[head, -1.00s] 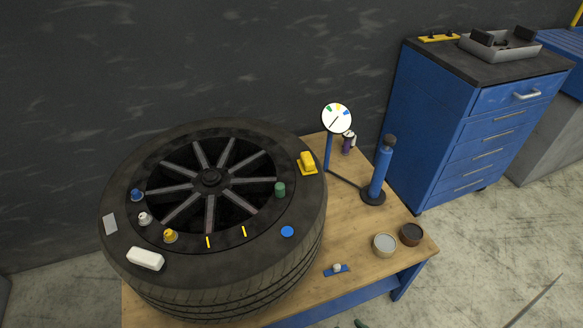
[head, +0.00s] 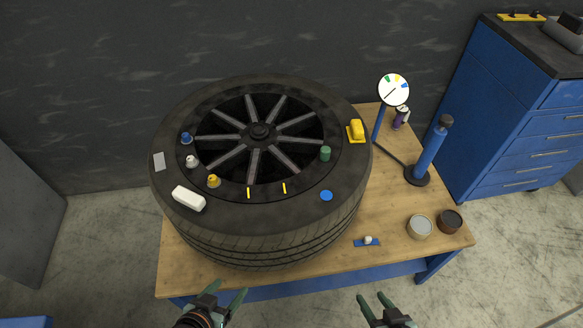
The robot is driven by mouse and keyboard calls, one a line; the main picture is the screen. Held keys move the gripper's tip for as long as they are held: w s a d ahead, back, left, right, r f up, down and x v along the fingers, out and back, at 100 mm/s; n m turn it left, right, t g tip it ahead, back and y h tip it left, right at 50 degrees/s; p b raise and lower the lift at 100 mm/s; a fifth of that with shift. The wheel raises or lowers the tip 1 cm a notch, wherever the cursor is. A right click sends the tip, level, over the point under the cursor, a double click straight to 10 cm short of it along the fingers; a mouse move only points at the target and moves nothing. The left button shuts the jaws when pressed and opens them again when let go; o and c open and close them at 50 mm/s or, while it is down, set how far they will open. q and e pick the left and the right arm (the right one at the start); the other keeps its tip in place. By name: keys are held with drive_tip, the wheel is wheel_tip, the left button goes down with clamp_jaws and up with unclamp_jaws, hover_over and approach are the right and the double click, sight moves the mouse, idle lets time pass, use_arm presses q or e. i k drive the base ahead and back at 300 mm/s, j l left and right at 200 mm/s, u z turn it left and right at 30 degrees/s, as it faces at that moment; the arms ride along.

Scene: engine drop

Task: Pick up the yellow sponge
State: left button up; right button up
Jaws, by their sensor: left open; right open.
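A yellow block (head: 356,130), the only sponge-like yellow thing I see, sits on a flat yellow base at the right side of the big tyre's upper face. The tyre (head: 255,235) lies flat on the wooden workbench (head: 320,262). My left gripper (head: 229,290) is open and empty at the bottom of the view, in front of the bench's front edge. My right gripper (head: 372,297) is open and empty, also in front of the bench and well short of the yellow block.
On the tyre are a white block (head: 188,199), a green cylinder (head: 325,153), a blue disc (head: 326,196) and small coloured caps. A gauge (head: 393,90) and blue pump (head: 432,150) stand right of the tyre. Two round tins (head: 420,226) sit at the bench's right end.

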sight(355, 132)
drive_tip(key=l+u, duration=0.15)
drive_tip(key=u, duration=0.3)
drive_tip(key=l+u, duration=0.15)
drive_tip(key=u, duration=0.3)
drive_tip(key=l+u, duration=0.15)
drive_tip(key=u, duration=0.3)
drive_tip(key=k+l+u, duration=0.1)
drive_tip(key=l+u, duration=0.2)
drive_tip(key=l, duration=0.15)
drive_tip(key=k+l+u, duration=0.15)
drive_tip(key=l+u, duration=0.15)
drive_tip(key=l, duration=0.15)
